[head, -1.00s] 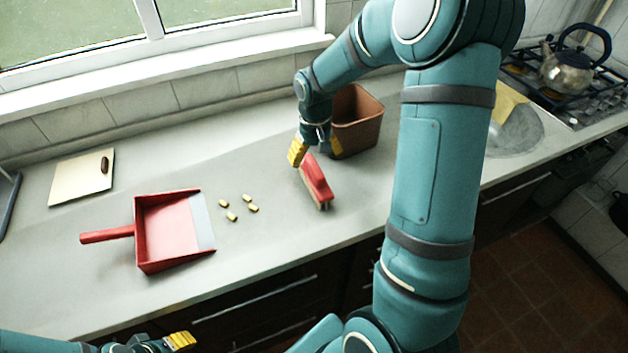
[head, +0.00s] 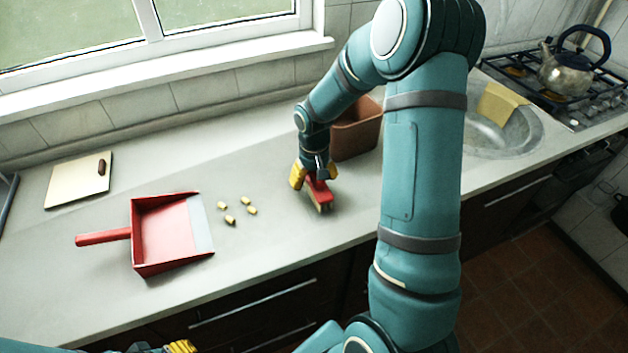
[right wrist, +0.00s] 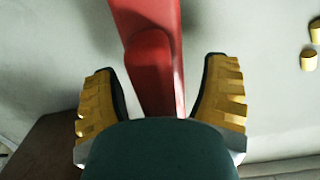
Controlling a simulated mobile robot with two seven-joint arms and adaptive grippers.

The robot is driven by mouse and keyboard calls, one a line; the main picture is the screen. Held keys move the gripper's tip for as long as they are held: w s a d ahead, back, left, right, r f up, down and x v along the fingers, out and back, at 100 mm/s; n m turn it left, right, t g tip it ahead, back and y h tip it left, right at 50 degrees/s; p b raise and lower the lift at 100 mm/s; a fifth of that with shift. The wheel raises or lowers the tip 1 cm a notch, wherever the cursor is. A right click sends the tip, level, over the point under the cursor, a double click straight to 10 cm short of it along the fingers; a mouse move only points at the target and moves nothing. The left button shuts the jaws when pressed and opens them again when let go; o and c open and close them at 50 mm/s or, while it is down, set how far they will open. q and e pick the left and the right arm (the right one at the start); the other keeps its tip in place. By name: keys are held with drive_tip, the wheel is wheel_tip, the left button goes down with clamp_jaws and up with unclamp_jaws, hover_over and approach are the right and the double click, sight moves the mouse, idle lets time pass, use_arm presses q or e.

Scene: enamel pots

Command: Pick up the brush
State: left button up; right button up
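The red brush (head: 321,192) lies on the counter right of the yellow pieces, its bristle end toward the front edge. My right gripper (head: 312,178) is down over its handle. In the right wrist view the brush's red handle (right wrist: 152,65) runs between the two yellow fingers (right wrist: 160,100), with a narrow gap showing on each side, so the gripper looks open around it. The handle's near end is hidden behind the gripper body. My left gripper (head: 180,347) is mostly cut off at the bottom edge; its opening cannot be made out.
A red dustpan (head: 165,235) lies left, with several small yellow pieces (head: 230,220) beside it. A brown bin (head: 357,135) stands close behind the right gripper. A cutting board (head: 75,185) is at far left; a sink (head: 500,135) and a kettle (head: 566,72) are at right.

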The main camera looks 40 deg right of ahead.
drive_tip(key=c, duration=1)
wheel_tip(320, 180, up, 10)
drive_tip(key=shift+p, duration=1)
